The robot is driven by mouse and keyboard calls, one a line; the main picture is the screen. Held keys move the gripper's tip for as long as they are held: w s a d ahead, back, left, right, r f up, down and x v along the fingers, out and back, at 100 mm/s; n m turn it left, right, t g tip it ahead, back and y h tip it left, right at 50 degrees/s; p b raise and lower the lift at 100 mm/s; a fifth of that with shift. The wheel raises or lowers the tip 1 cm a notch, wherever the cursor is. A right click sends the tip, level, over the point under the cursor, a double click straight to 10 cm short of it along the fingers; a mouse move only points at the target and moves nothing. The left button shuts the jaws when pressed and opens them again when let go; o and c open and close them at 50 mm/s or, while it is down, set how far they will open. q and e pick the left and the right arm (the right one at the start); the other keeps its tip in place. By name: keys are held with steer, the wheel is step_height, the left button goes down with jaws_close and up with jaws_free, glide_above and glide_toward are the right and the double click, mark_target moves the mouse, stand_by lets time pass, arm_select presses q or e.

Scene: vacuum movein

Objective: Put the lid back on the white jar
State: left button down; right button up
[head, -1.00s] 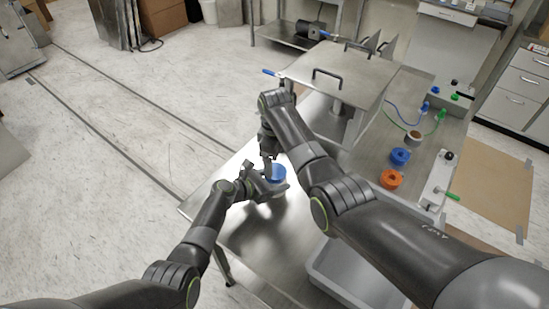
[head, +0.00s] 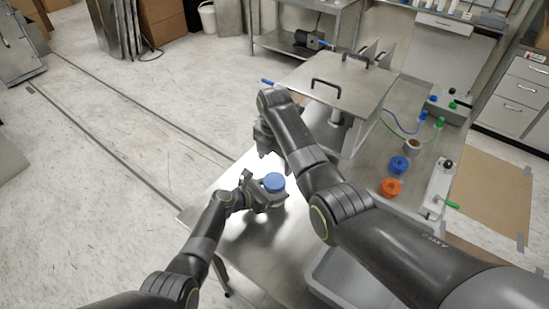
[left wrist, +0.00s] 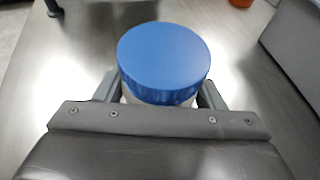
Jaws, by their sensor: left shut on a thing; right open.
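The blue lid (head: 274,181) sits on top of the white jar and looks level; it also shows large in the left wrist view (left wrist: 163,60). Only a pale strip of the white jar (left wrist: 128,97) shows under the lid's edge. My left gripper (head: 271,197) is shut on the white jar, with one finger on each side below the lid. My right gripper (head: 264,146) is open and empty, behind and above the lid and apart from it. Its fingers are partly hidden by my right arm.
The jar is over the bare metal table (head: 245,242). A grey bin (head: 350,283) is at the table's front. To the right are a blue ring-shaped piece (head: 398,165), an orange one (head: 391,188) and a small cup (head: 413,146).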

mark_target(274, 180)
steer(key=shift+r+n, duration=0.1)
steer(key=shift+n, duration=0.4)
steer(key=shift+f, duration=4)
steer(key=c, duration=1)
steer(key=m, duration=1.3)
